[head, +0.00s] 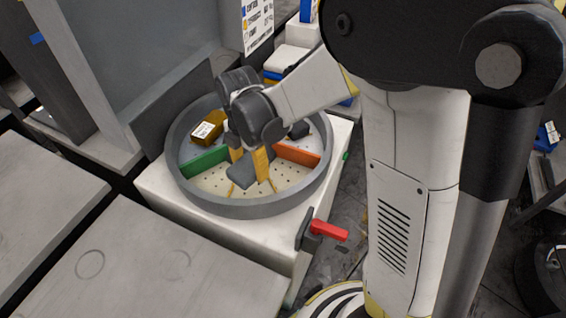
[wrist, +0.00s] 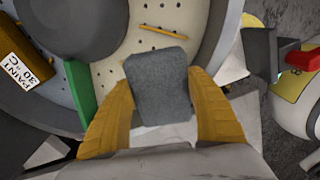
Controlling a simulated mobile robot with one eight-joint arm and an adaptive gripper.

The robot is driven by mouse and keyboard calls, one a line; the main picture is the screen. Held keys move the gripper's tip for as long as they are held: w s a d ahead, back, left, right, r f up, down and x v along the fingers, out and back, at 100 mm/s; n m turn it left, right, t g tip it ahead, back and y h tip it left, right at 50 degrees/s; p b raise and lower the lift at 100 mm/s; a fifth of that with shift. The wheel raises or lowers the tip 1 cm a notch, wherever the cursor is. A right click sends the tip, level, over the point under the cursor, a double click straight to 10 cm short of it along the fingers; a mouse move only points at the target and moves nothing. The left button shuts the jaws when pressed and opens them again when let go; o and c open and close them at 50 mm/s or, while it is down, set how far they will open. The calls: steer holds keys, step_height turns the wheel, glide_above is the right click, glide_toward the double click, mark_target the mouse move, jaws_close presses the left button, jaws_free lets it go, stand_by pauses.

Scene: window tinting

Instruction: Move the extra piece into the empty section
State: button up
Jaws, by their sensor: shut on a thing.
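The round grey tray (head: 178,178) has a pale perforated floor. A green divider (head: 204,162) and an orange divider (head: 297,155) split it into sections. My gripper (head: 250,168) reaches down over the front section between these dividers. In the wrist view its yellow fingers are shut on a dark grey block (wrist: 160,82), one finger on each side. The block is over the perforated floor; whether it touches the floor I cannot tell. A brown box (head: 207,127) with a white paint label sits in the left section. My gripper hides the tray's middle.
A dark piece (head: 298,130) lies in the section behind the orange divider. The tray's raised rim surrounds the sections. The tray rests on a white stand (head: 155,190), with a red handle (head: 329,230) at its front right. A grey panel stands behind left.

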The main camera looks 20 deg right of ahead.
mark_target(254, 192)
step_height(254, 192, down, 10)
steer(key=b, duration=0.4)
steer(key=shift+r, duration=0.1)
steer(key=o, duration=1.3)
steer(key=shift+f, duration=0.2)
steer(key=shift+o, duration=0.2)
